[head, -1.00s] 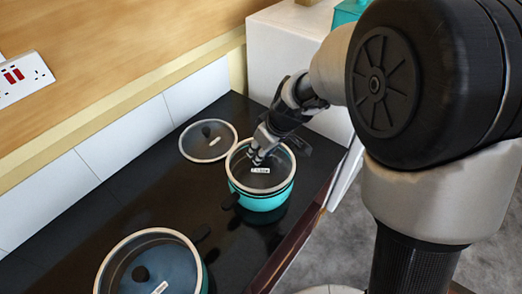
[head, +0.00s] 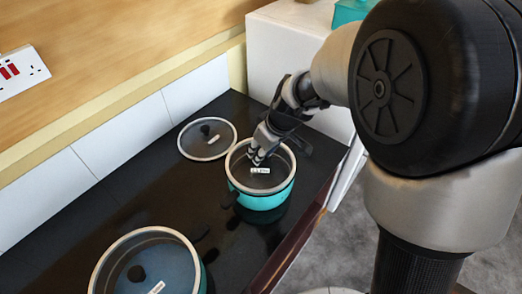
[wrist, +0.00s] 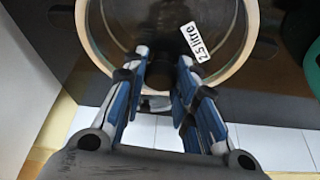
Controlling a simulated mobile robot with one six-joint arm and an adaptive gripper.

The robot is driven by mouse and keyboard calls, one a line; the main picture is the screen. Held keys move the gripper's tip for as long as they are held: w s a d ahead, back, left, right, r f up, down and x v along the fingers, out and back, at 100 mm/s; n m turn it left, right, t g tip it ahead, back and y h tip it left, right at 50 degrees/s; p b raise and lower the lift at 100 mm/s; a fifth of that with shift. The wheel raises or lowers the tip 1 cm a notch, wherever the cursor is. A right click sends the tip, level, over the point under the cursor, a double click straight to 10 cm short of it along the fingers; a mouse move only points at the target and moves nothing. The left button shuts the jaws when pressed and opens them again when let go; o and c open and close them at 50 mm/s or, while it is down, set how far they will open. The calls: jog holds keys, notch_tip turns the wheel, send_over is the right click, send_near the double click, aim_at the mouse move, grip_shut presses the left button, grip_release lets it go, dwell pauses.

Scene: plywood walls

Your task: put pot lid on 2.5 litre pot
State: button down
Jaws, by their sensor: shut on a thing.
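The 2.5 litre pot (head: 262,200) is teal with dark side handles and stands on the black counter. A glass lid (head: 275,178) with a pale rim lies level at the pot's mouth, lined up with it; I cannot tell whether it rests fully on the rim. Its label (wrist: 195,41) reads "2.5 litre" in the wrist view. The fingers (wrist: 163,75) also show in the wrist view.
Another glass lid (head: 220,146) with a dark knob lies flat on the counter, left of and behind the pot. A larger lidded pot (head: 150,240) stands at the front left. A white block (head: 285,60) stands behind. Bare counter (head: 140,190) lies between the pots.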

jog(key=shift+f+b, duration=0.65)
jog(key=shift+b, duration=0.2)
dwell(0.3)
jog(key=c, duration=1.2)
grip_release()
jog(key=v, duration=1.2)
jog(key=s+d+m+h, duration=0.1)
jog(key=s+d+m, duration=0.2)
jog(key=s, duration=0.4)
jog(key=s+d+r+m+h, duration=0.1)
jog(key=s+d+m, duration=0.2)
jog(key=s, duration=0.4)
jog(key=s+d+r+m+t+h, duration=0.1)
jog(key=s+d+m, duration=0.1)
jog(key=s+d, duration=0.3)
jog(key=s, duration=0.3)
jog(key=shift+m, duration=0.4)
